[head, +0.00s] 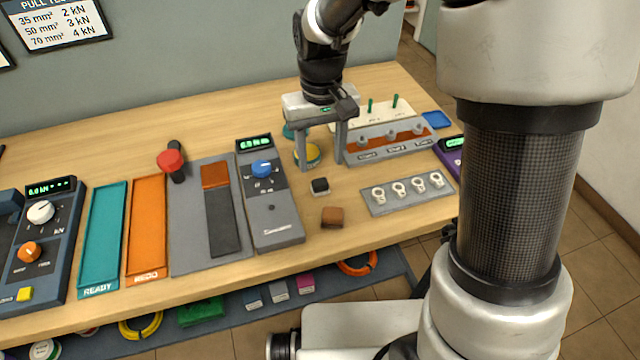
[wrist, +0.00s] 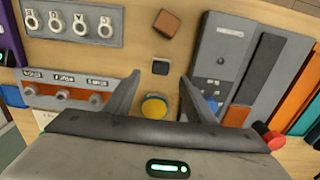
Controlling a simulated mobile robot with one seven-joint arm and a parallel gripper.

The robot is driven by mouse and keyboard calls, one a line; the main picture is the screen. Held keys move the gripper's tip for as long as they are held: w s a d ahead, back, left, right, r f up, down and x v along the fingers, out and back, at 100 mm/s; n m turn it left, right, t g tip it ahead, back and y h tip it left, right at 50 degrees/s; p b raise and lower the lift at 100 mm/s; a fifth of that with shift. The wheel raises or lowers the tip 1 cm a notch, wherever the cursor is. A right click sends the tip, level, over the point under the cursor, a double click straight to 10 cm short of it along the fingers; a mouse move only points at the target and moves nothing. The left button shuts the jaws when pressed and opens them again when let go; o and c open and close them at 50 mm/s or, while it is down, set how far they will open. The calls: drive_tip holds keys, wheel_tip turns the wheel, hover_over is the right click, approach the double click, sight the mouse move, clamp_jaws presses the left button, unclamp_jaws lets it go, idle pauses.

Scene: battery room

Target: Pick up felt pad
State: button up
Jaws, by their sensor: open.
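Two small blocks could be the felt pad, and I cannot tell for certain which one is. A small dark block (head: 320,186) with a paler edge lies on the wooden table; it also shows in the wrist view (wrist: 160,67). A brown block (head: 332,217) lies nearer the table's front edge and appears at the top of the wrist view (wrist: 167,24). My gripper (head: 321,165) is open and empty, pointing down above the table behind the dark block. In the wrist view its fingertips (wrist: 160,76) appear either side of the dark block.
A yellow-topped round item (head: 307,155) stands by my fingers. A grey meter (head: 268,195) is on the left, a lug tray (head: 408,193) and a rack with knobs (head: 390,140) on the right. Bare table surrounds the blocks.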

sight(320, 182)
drive_tip(key=shift+a+f+b, duration=0.1)
drive_tip(key=shift+f+b, duration=0.4)
drive_tip(key=shift+f, duration=2.9)
drive_tip(key=c, duration=1.1)
wheel_tip(320, 182, up, 10)
drive_tip(key=shift+r+p, duration=0.1)
drive_tip(key=shift+p, duration=0.75)
drive_tip(key=o, duration=0.4)
drive_tip(key=c, duration=0.3)
